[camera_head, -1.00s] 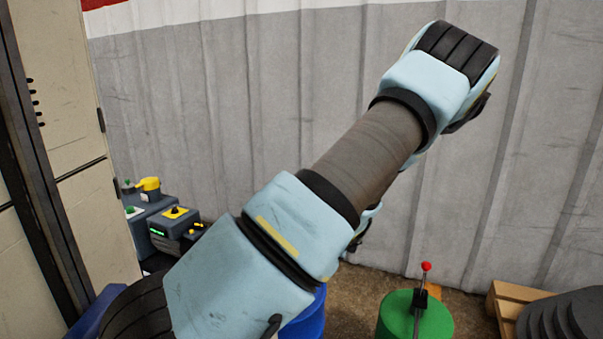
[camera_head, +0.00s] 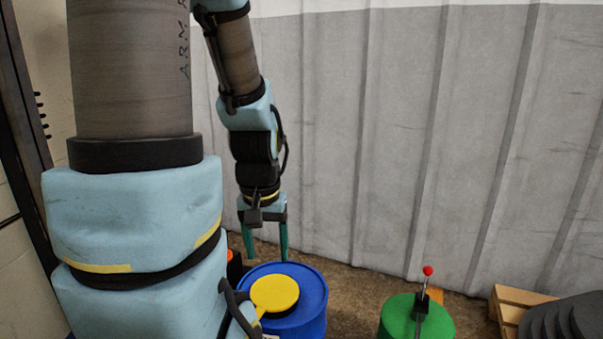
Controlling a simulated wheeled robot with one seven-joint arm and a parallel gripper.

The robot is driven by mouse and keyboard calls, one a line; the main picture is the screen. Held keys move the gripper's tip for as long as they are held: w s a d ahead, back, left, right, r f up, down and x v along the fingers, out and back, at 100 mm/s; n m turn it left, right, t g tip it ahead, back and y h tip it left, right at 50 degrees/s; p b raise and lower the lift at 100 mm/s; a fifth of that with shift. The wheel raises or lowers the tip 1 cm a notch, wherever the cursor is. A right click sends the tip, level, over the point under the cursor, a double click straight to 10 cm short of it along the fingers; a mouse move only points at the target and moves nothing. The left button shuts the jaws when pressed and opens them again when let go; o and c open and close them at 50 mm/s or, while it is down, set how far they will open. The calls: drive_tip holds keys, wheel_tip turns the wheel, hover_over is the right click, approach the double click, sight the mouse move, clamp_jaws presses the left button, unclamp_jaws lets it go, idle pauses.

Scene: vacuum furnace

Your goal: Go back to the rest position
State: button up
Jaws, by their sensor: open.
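My gripper (camera_head: 265,252) hangs at the end of my folded arm, left of the picture's middle, with its two green fingers pointing down and apart. It is open, and nothing shows between the fingers. It appears just behind or above the back left rim of a blue drum (camera_head: 313,305) with a yellow round piece (camera_head: 274,293) on top. I cannot tell the gap between fingers and drum. My large upper arm link fills the left side and hides what is behind it.
A green drum (camera_head: 400,313) with a red-knobbed lever (camera_head: 428,271) stands at the lower right. A wooden pallet (camera_head: 522,297) with dark grey stacked pieces (camera_head: 573,320) is at the far right. A corrugated wall (camera_head: 400,130) closes the back. A beige cabinet (camera_head: 25,270) is at the left edge.

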wheel_tip(320, 180, up, 20)
drive_tip(key=p, duration=1.8)
drive_tip(key=shift+w+f, duration=0.1)
drive_tip(key=shift+f, duration=0.05)
